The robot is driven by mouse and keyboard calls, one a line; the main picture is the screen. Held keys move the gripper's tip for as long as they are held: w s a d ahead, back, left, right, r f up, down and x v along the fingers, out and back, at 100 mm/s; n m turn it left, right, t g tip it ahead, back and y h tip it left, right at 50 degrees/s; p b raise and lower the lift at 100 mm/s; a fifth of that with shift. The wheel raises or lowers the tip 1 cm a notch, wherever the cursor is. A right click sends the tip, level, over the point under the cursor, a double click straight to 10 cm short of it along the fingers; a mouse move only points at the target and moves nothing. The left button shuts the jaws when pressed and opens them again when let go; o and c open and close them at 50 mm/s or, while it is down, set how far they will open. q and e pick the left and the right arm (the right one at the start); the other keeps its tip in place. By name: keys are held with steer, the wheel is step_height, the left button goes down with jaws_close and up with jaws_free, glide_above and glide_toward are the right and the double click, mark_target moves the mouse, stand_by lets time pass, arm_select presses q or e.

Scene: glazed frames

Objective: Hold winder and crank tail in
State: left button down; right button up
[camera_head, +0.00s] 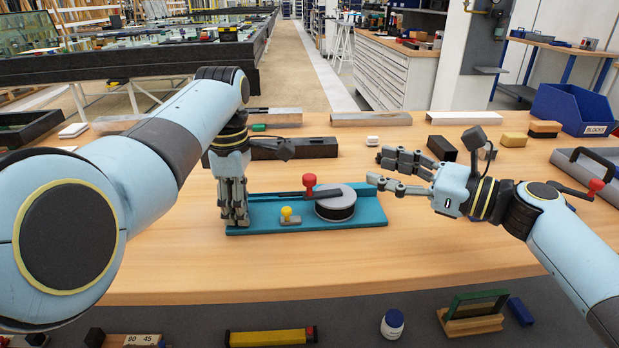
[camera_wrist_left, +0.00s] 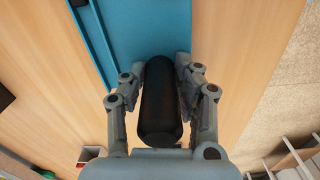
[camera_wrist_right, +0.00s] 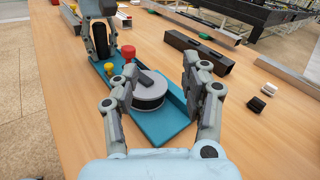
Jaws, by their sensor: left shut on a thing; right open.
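The winder is a teal base (camera_head: 370,217) on the wooden bench, with a grey and black drum (camera_head: 335,206), a crank with a red knob (camera_head: 309,180) and a small yellow knob (camera_head: 286,212). My left gripper (camera_head: 236,218) is shut on a black upright handle (camera_wrist_left: 160,100) at the base's left end. My right gripper (camera_head: 376,168) is open and empty, just right of the drum and crank. In the right wrist view the drum (camera_wrist_right: 149,92) and red knob (camera_wrist_right: 128,51) show between and beyond its fingers. I cannot make out a tail.
A dark bar (camera_head: 295,148) lies behind the winder. A blue bin (camera_head: 570,108) is at the back right. The bench in front of the winder is clear.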

mark_target(315, 181)
steer(key=shift+m+y, duration=0.3)
steer(key=shift+m, duration=0.5)
steer(key=s+a+f, duration=0.1)
steer(key=a, duration=0.1)
steer(key=s+a+f, duration=0.2)
steer(key=shift+f, duration=0.15)
steer(key=x, duration=1.1)
steer(key=shift+s+a+f, duration=0.1)
steer(key=shift+c, duration=0.2)
jaws_close()
